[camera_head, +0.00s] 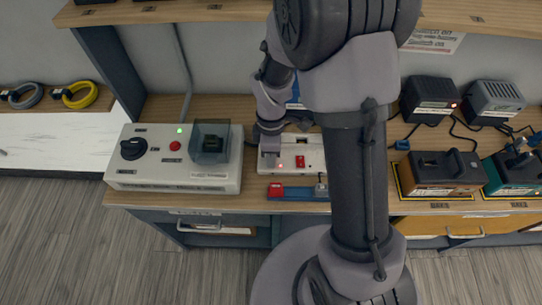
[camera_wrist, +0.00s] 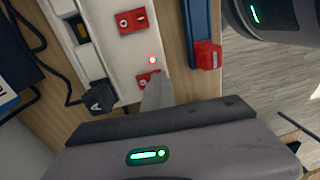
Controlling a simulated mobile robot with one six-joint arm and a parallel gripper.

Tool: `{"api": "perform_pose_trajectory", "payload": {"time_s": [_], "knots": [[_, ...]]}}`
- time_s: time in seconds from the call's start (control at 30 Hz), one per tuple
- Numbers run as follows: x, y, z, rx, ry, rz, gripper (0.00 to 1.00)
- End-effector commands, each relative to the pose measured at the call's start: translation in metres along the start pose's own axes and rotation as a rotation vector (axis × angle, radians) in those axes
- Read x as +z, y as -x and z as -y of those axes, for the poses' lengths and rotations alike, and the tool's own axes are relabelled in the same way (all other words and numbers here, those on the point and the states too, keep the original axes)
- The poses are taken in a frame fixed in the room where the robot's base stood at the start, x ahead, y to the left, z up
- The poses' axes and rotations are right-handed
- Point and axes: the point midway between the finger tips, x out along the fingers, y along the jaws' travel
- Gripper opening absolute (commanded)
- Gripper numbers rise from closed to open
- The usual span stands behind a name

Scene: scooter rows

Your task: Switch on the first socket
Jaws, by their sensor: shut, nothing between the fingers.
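A white socket strip (camera_head: 312,150) lies on the wooden bench behind my arm; it crosses the left of the wrist view (camera_wrist: 112,60). Two red switches show on it in the wrist view: an upper one (camera_wrist: 132,20) and a lower one (camera_wrist: 147,78). A red light (camera_wrist: 152,60) glows between them. A black plug (camera_wrist: 101,97) sits at the strip near the lower switch. My gripper (camera_wrist: 158,92) is shut and empty, its tip over the lower switch and partly hiding it; contact cannot be told. In the head view my gripper (camera_head: 270,158) is at the strip's left end.
A white control box (camera_head: 180,180) with a black knob, red button and green light stands left of the strip. A blue and red bar (camera_head: 290,192) lies in front of it. Black chargers (camera_head: 430,98), a brown battery (camera_head: 440,172) and cables fill the right side.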

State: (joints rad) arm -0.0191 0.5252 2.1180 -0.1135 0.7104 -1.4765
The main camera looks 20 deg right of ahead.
Motion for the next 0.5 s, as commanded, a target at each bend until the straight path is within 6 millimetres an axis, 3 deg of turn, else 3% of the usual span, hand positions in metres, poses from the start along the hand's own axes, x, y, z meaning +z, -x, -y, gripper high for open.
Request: {"api": "perform_pose_trajectory", "payload": {"time_s": [0.5], "knots": [[0.0,0.005,-0.009,-0.003,0.001,0.001,0.0]]}}
